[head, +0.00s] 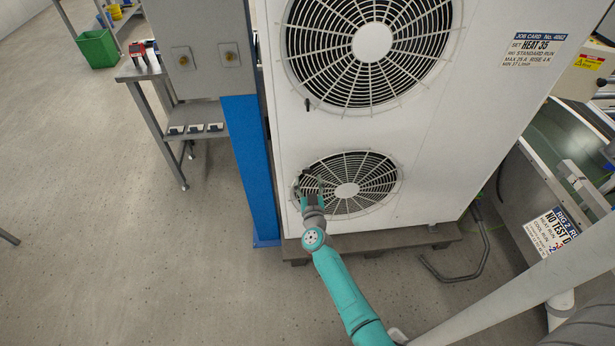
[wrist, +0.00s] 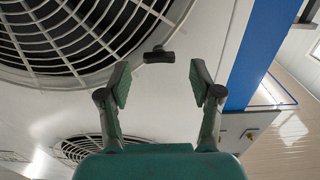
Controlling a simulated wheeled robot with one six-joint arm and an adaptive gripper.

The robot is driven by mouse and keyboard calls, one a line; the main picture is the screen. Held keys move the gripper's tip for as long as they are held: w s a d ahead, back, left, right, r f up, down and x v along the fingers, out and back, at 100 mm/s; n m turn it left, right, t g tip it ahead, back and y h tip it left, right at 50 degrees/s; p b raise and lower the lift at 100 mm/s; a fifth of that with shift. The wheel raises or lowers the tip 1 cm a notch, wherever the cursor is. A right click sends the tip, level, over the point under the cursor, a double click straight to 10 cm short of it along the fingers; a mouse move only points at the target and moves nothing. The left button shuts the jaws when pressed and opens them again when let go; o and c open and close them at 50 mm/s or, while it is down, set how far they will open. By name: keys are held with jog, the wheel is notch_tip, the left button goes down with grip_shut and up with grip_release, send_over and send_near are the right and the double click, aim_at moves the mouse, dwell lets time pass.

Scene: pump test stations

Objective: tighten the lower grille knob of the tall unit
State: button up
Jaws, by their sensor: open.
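The tall unit (head: 410,135) is a white cabinet with an upper fan grille (head: 372,42) and a lower fan grille (head: 347,190). My gripper (head: 309,183) is at the left edge of the lower grille. In the wrist view, the gripper (wrist: 160,78) is open, its two fingers apart and empty. The lower grille knob (wrist: 158,56), a small black bar handle, sits by the grille rim, just beyond the fingertips and between their lines. In the head view I cannot make this knob out behind the gripper. A black upper knob (head: 307,104) shows beside the upper grille.
A blue post (head: 250,170) stands close left of the unit. A grey bench (head: 150,75) is further left. The floor at left is mostly clear.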

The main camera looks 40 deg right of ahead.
aim_at(308, 171)
jog(key=shift+x, duration=1.3)
jog(key=shift+d, duration=0.1)
jog(key=c, duration=1.1)
jog(key=shift+c, duration=0.2)
